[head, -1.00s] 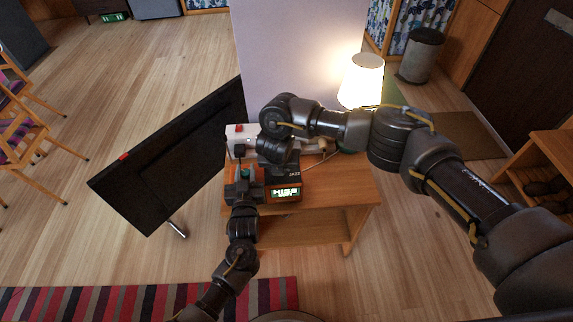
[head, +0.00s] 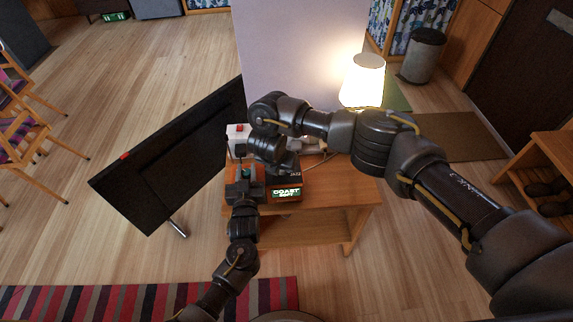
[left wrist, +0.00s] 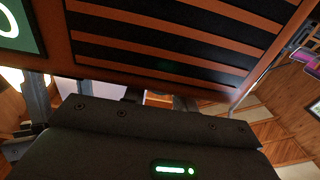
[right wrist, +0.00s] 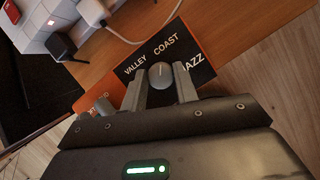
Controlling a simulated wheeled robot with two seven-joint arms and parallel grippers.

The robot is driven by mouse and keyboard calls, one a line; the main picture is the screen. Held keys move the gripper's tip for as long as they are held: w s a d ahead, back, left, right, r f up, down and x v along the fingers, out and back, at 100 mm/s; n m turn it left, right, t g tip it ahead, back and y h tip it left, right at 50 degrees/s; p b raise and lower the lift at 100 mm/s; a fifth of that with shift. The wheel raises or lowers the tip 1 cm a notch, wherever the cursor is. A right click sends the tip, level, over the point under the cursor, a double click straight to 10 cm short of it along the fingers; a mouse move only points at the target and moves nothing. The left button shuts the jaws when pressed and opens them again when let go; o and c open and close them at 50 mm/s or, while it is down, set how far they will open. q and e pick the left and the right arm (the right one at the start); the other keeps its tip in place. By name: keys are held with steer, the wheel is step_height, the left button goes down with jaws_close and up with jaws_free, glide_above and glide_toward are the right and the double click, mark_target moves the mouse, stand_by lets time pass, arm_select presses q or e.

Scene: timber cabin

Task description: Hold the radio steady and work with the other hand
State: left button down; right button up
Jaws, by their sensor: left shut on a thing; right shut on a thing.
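The orange radio (head: 285,201) stands on the small wooden table, its lit display (head: 286,191) reading COAST SOFT. In the left wrist view its slotted orange and black body (left wrist: 165,45) fills the top. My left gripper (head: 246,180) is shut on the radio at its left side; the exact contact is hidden. My right gripper (right wrist: 160,88) is shut on the grey round knob (right wrist: 160,74) on the radio's top. The knob's black label panel (right wrist: 196,60) reads VALLEY, COAST and JAZZ. In the head view my right arm hides most of the radio's top.
The wooden table (head: 340,196) has free room right of the radio. Behind the radio is a white power strip (head: 238,133) with a red switch; a black plug (right wrist: 62,46) and white cable show near it. A lit lamp (head: 362,80) stands behind. A large black panel (head: 170,155) leans at left.

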steer(key=o, duration=1)
steer(key=shift+a+r, duration=0.1)
steer(key=shift+r, duration=0.5)
steer(key=v, duration=1.1)
steer(key=shift+s+f, duration=0.1)
steer(key=shift+s, duration=0.15)
steer(key=shift+r, duration=3.5)
